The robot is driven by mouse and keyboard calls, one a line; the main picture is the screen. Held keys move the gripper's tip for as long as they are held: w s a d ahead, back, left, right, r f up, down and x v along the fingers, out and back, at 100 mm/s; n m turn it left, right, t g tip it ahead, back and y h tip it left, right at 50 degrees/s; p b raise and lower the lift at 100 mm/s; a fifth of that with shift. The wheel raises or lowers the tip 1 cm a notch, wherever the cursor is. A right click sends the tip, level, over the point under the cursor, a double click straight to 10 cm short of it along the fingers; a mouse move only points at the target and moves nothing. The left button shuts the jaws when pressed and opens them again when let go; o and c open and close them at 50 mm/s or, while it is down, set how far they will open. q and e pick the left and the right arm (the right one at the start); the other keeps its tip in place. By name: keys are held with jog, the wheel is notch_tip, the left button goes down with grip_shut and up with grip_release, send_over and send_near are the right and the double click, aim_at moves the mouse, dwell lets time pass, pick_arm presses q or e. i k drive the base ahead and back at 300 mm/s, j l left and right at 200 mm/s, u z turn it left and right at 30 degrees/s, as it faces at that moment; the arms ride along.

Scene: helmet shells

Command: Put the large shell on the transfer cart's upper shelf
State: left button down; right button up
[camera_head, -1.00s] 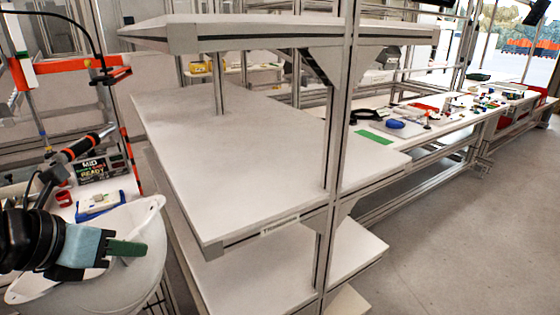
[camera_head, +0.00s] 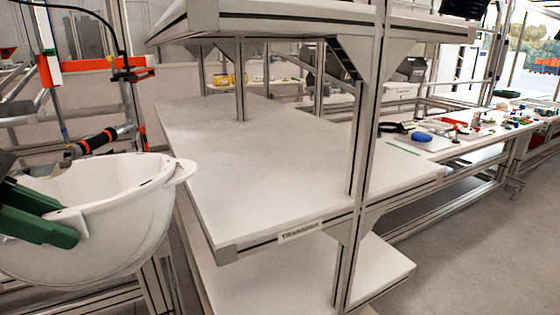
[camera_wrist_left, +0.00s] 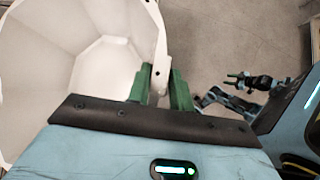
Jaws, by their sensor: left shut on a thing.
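The large shell (camera_head: 110,215) is a white, bowl-like helmet shell with its opening up, at the left of the head view. My left gripper (camera_head: 68,228) has its green fingers shut on the shell's rim. The left wrist view shows the rim of the shell (camera_wrist_left: 90,45) between the fingers (camera_wrist_left: 160,84). The transfer cart's upper shelf (camera_head: 270,160) is a bare white board right of the shell. The shell is beside the shelf's left edge, not over it.
A higher white board (camera_head: 270,15) overhangs the shelf, and an upright post (camera_head: 365,130) stands at its front right. A lower board (camera_head: 270,275) lies below. An orange-and-black handle tool (camera_head: 95,143) is behind the shell. A workbench with small parts (camera_head: 470,130) runs along the right.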

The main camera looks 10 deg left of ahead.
aim_at(258, 168)
jog(key=i+l, duration=0.15)
jog(key=i, duration=0.35)
jog(key=i+l, duration=0.15)
jog(key=i, duration=0.3)
jog(key=i+l+z, duration=0.1)
jog(key=z, duration=0.4)
